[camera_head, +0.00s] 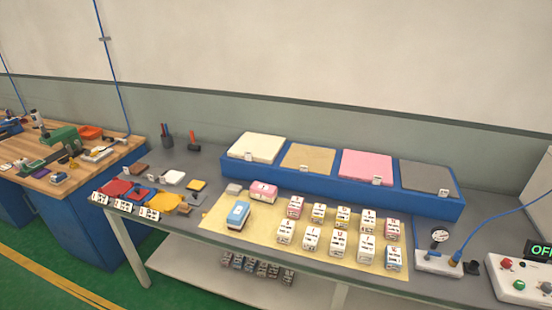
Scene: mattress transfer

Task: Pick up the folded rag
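I cannot tell for certain which item is the folded rag. Small flat cloth-like pieces lie at the left end of the grey table: a red one (116,187), a white one (173,177), a yellow one (196,185) and a flat orange-yellow one (173,202). A small grey flat piece (234,188) lies beside the pink-topped block (263,191), at the left of the cream mat. Neither of my grippers is in view.
A blue rack (330,197) with cream, tan, pink and grey pads stands along the back. Several small labelled blocks (339,244) and a blue-topped block (238,214) stand on the mat (262,237). A gauge (439,236) and control box (520,280) stand right. A wooden bench (62,180) is left.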

